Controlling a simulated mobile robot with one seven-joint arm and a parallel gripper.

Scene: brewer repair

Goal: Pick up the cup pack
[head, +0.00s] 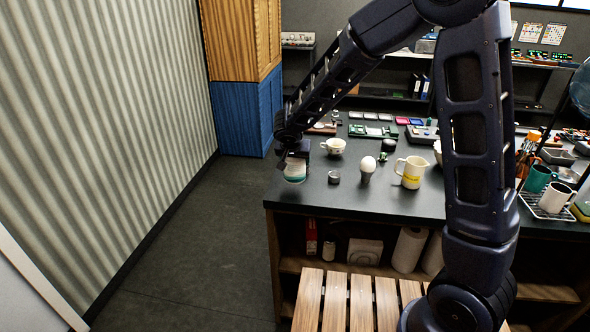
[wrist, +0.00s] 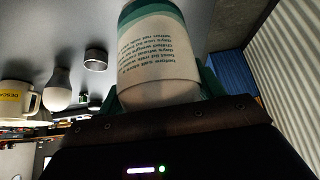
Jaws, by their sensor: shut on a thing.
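The cup pack (head: 294,172) is a white cylinder with a teal band and small dark print, near the left end of the dark counter. My gripper (head: 295,159) is above it and shut on its upper part. In the wrist view the cup pack (wrist: 158,60) stands between the fingers, its printed side facing the camera. The fingertips are mostly hidden behind it. I cannot tell whether its base touches the counter.
On the dark counter (head: 340,196), a small grey cylinder (head: 334,177), an egg-shaped white item (head: 368,164), a white cup (head: 333,146) and a cream mug (head: 411,172) stand to the right. A slatted wooden bench (head: 348,300) is in front. Open floor lies left.

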